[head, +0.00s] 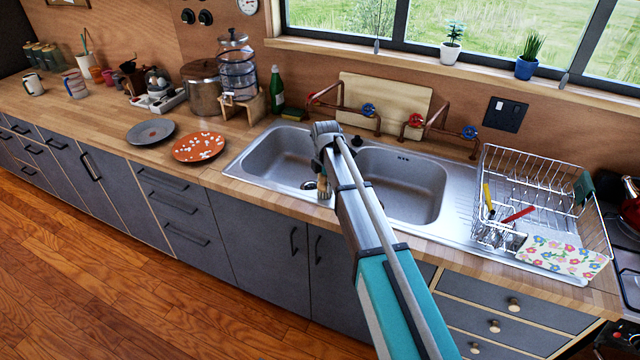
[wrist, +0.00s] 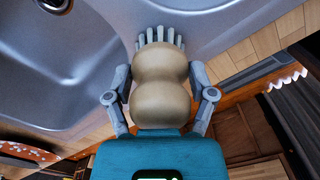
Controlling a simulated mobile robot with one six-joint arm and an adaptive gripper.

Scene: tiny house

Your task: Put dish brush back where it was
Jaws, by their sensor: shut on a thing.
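The dish brush (wrist: 160,75) has a rounded beige body with a waist and pale grey bristles at its far end. It sits between the two fingers of my gripper (wrist: 161,98), which is shut on it. In the head view, the brush (head: 323,188) is a small beige shape below the end of my arm, by the front of the sink (head: 400,185). My gripper (head: 320,168) is small and partly hidden there by my arm. In the wrist view, the bristles point towards the sink's metal rim; whether they touch it I cannot tell.
A wire dish rack (head: 545,185) with a red and a yellow-handled utensil stands right of the sink. A green bottle (head: 277,92), copper taps and a cutting board (head: 390,98) stand behind it. A red plate (head: 199,147) and grey plate (head: 151,132) lie left.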

